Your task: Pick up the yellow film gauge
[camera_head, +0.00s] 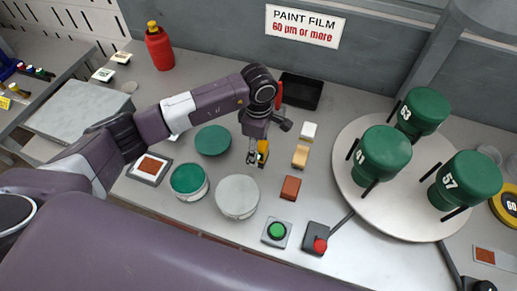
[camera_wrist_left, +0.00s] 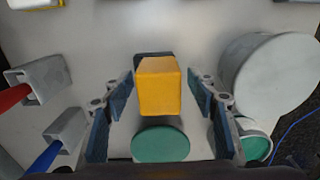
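The yellow film gauge (camera_head: 263,147) is a small yellow-orange block with a dark part, standing on the grey bench near the middle. In the left wrist view the gauge (camera_wrist_left: 158,88) sits between the two fingers, with its dark part behind it. My left gripper (camera_head: 253,156) is low over the bench at the gauge. In the left wrist view the left gripper (camera_wrist_left: 160,100) has its fingers apart, one on each side of the gauge, with narrow gaps showing. Part of the gauge is hidden by the gripper in the head view. My right gripper is not in view.
Close by are a green disc (camera_head: 212,140), an open green paint tin (camera_head: 188,180), a grey round tin (camera_head: 237,196) and a tan block (camera_head: 300,157). A black tray (camera_head: 302,91) lies behind. A turntable (camera_head: 400,222) with green containers stands right. Red-handled and blue-handled tools show in the wrist view.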

